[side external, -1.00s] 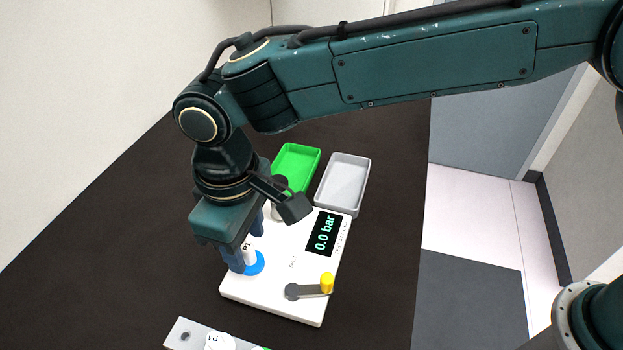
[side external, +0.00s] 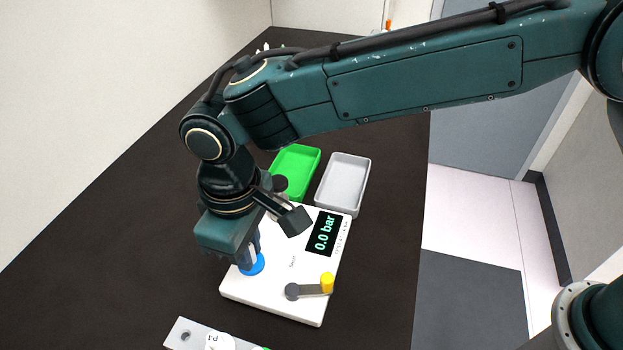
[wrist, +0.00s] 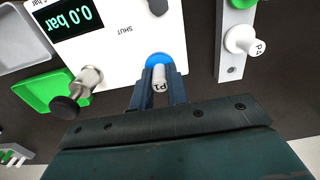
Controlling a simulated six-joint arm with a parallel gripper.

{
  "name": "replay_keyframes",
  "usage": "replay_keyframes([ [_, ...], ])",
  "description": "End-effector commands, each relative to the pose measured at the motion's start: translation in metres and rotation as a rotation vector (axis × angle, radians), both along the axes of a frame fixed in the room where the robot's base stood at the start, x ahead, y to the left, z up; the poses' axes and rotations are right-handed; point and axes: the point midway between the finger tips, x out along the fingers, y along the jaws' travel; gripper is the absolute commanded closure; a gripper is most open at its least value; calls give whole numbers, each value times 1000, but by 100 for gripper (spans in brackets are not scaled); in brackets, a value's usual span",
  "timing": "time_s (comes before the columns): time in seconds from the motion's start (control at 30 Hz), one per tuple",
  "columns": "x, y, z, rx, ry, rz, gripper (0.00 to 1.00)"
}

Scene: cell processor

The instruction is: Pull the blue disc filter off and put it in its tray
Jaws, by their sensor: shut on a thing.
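The blue disc filter (side external: 254,265) sits at the left corner of the white cell processor (side external: 270,300). In the wrist view its blue disc (wrist: 157,58) rests against the white panel, with a white stem marked P1 (wrist: 159,82). My gripper (wrist: 158,72) is shut on that stem, one finger on each side. In the side view my gripper (side external: 245,258) is low over the filter and hides most of the stem. A green tray (side external: 312,165) and a grey tray (side external: 364,180) stand behind the processor, both seemingly empty.
The processor's display (side external: 324,233) reads 0.0 bar. A lever with a yellow knob (side external: 327,282) lies at the front right. A metal post with a black knob (wrist: 66,107) stands near the green tray. A grey strip (wrist: 232,60) holds a white piece marked P4 (wrist: 242,41).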

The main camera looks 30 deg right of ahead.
Motion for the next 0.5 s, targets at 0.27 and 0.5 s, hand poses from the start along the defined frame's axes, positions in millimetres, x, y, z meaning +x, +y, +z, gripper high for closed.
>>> replay_keyframes([
  [0.27, 0, 0, 2, 1, -1, 0, 100],
  [0.5, 0, 0, 7, 1, -1, 0, 100],
])
